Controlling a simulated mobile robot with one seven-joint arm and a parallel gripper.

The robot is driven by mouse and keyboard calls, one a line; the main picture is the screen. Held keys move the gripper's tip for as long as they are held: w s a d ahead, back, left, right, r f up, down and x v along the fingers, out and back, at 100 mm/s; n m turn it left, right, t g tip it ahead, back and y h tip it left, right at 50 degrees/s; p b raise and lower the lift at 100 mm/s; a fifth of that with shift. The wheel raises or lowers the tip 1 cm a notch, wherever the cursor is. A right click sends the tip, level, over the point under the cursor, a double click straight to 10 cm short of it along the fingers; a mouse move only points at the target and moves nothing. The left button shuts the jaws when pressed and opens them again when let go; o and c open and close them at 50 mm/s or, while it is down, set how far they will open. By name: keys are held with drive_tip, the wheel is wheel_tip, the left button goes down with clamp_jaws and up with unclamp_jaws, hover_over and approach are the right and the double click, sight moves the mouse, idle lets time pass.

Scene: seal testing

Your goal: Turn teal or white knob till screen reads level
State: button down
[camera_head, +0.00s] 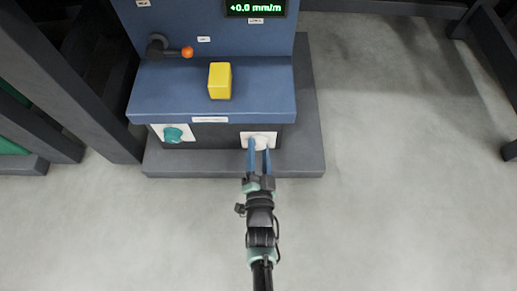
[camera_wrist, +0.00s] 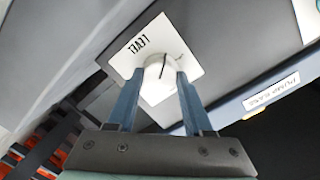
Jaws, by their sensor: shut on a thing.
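The white knob (camera_head: 261,143) sits on a white plate at the lower right of the blue machine's front. In the wrist view the white knob (camera_wrist: 158,75) has a dark pointer line, and its plate (camera_wrist: 186,50) carries a dark line and a label that seems to read "LEVEL". My gripper (camera_head: 259,147) is shut on the white knob, with a blue finger on each side; the fingers also show in the wrist view (camera_wrist: 155,90). The teal knob (camera_head: 173,135) is on a white plate at the lower left, untouched. The screen (camera_head: 256,7) reads "+0.0 mm/m" in green.
A yellow block (camera_head: 220,81) stands on the machine's blue ledge (camera_head: 160,92). A lever with an orange ball end (camera_head: 187,52) sticks out at the upper left. The machine stands on a dark grey base (camera_head: 310,120). Dark frames stand at the left; floor at right is clear.

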drive_tip(key=shift+c, duration=1.5)
unclamp_jaws()
drive_tip(key=shift+s, duration=0.1)
drive_tip(key=s+r+p, duration=0.1)
drive_tip(key=s+p, duration=0.5)
drive_tip(key=s, duration=0.7)
drive_tip(key=shift+p, duration=0.35)
drive_tip(key=shift+d, duration=0.1)
